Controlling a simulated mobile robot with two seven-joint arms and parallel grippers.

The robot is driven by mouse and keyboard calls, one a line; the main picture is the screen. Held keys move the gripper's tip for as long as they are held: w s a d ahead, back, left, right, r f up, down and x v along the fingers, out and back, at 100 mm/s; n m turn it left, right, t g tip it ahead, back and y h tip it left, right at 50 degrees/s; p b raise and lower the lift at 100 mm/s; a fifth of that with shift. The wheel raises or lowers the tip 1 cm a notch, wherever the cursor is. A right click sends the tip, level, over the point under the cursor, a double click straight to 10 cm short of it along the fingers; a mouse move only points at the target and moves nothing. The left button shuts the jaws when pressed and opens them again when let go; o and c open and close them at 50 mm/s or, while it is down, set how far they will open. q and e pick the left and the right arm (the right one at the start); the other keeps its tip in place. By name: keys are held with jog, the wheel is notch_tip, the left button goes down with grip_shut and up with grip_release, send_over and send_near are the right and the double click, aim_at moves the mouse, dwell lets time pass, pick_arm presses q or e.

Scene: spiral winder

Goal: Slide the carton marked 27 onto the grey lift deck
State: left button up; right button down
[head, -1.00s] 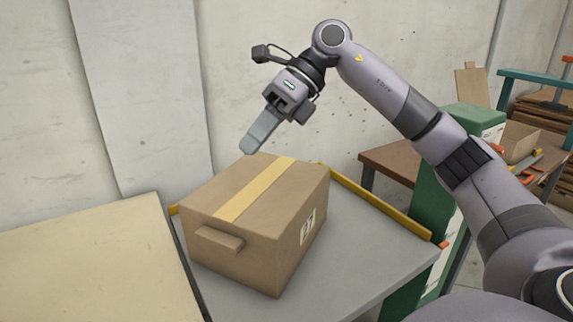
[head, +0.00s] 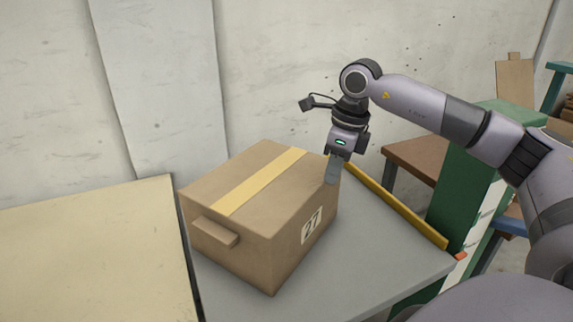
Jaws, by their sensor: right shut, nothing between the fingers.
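The brown carton (head: 247,217) bears a "27" label on its right-hand face, a yellow tape strip on top and a handle block on its near-left face. It sits upright on the grey deck (head: 390,262), close to the deck's left edge. My right gripper (head: 332,180) points down at the carton's far right side, its fingers shut and empty. The fingertips are low beside or against the carton's right edge; I cannot tell whether they touch. My left gripper is out of view.
A cream table top (head: 90,250) adjoins the deck on the left. A yellow rail (head: 398,205) runs along the deck's far right side. A green post (head: 470,180) and a brown bench (head: 412,158) stand beyond. The deck's right part is bare.

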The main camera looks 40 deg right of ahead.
aim_at(284, 178)
jog(key=w+a, duration=0.1)
jog(key=w, duration=0.2)
jog(key=w+a+p, duration=0.1)
jog(key=w+a, duration=0.3)
jog(key=w, duration=0.1)
jog(key=shift+w+a, duration=0.2)
jog(key=shift+w, duration=0.15)
jog(key=shift+w+f+p, duration=0.1)
jog(key=shift+f+p, duration=0.1)
jog(key=shift+p, duration=0.1)
jog(key=shift+f, duration=0.4)
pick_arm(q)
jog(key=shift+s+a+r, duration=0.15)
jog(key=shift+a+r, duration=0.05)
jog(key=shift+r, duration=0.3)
pick_arm(e)
jog(key=shift+f, duration=0.2)
jog(key=shift+f, duration=0.1)
